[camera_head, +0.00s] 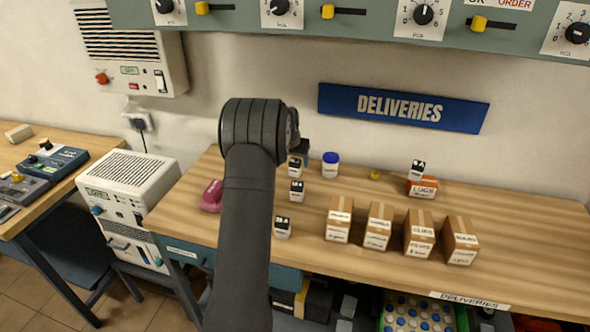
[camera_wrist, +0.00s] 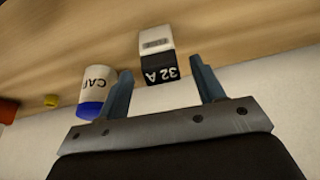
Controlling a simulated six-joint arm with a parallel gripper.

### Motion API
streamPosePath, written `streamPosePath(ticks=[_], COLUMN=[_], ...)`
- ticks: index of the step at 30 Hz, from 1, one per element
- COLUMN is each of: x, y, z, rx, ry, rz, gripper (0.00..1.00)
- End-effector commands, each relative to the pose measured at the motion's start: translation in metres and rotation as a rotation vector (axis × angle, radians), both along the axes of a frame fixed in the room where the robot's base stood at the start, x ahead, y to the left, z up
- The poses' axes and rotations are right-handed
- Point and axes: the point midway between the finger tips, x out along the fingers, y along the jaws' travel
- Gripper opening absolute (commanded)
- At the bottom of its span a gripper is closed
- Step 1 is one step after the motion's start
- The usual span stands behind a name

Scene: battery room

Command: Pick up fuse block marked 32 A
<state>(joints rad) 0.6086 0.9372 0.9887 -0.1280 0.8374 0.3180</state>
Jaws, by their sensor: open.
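The fuse block marked 32 A (camera_wrist: 159,56) is a small white block with a black labelled end. In the wrist view it shows between the fingers of my gripper (camera_wrist: 161,68), with both fingers apart from it. My gripper is open and empty. In the head view my gripper (camera_head: 304,149) is over the back of the delivery table, mostly hidden behind my wrist. A black-and-white block (camera_head: 295,168) shows just below it, left of the white jar; its marking is too small to read there, but its place fits the 32 A block.
The blue-lidded white jar (camera_head: 331,165) stands close beside the block; it also shows in the wrist view (camera_wrist: 96,92). Other similar blocks (camera_head: 296,190) (camera_head: 282,227) stand nearer the front. Several cardboard boxes (camera_head: 379,226) line the front. A pink object (camera_head: 211,196) lies left.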

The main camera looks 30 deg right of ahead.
Motion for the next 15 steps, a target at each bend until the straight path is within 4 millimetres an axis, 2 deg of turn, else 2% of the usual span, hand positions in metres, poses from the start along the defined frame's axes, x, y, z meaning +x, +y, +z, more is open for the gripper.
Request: streamPosePath(ticks=[3, 6, 14, 15], x=[0.005, 0.008, 0.009, 0.009], y=[-0.004, -0.008, -0.009, -0.009], z=[-0.019, -0.030, -0.033, -0.033], rx=[0.002, 0.001, 0.000, 0.000], ry=[0.003, 0.001, 0.000, 0.000], rz=[0.000, 0.000, 0.000, 0.000], gripper=[0.62, 0.62, 0.62, 0.54])
